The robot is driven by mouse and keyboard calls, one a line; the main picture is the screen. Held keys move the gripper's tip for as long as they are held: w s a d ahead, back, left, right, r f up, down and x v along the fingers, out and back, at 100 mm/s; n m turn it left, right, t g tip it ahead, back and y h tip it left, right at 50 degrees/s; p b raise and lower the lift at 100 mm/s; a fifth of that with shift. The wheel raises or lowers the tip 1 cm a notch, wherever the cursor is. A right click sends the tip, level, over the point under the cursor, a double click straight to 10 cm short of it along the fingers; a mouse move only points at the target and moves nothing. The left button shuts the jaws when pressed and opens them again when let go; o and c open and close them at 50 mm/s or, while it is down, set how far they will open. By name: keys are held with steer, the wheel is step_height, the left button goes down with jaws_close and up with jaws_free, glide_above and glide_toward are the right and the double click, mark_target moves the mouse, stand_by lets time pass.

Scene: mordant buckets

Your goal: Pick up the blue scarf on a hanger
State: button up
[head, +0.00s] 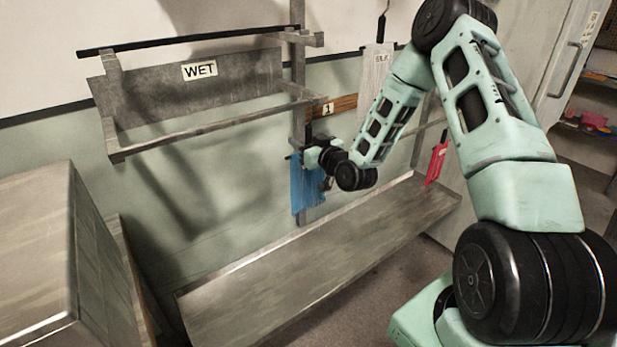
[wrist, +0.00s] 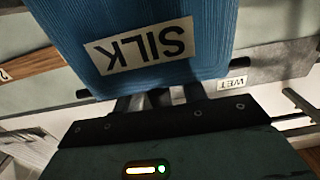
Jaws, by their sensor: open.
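The blue scarf (head: 303,186) hangs below the rail post in the head view, above the long metal bench. In the wrist view the blue scarf (wrist: 215,25) fills the upper middle, close up, with a SILK label upside down on it. My gripper (head: 312,153) is at the scarf's upper part in the head view, and it hides some of the cloth. In the wrist view my gripper (wrist: 152,98) is open, its dark fingers pointing at the scarf's labelled end. I cannot tell whether they touch it.
A metal rack with a WET sign (head: 200,70) is on the wall to the left. A red hanging cloth (head: 437,161) is to the right. The metal bench (head: 320,255) runs below, with open space above it. A metal cabinet (head: 40,260) stands at the front left.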

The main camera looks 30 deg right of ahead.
jaws_close()
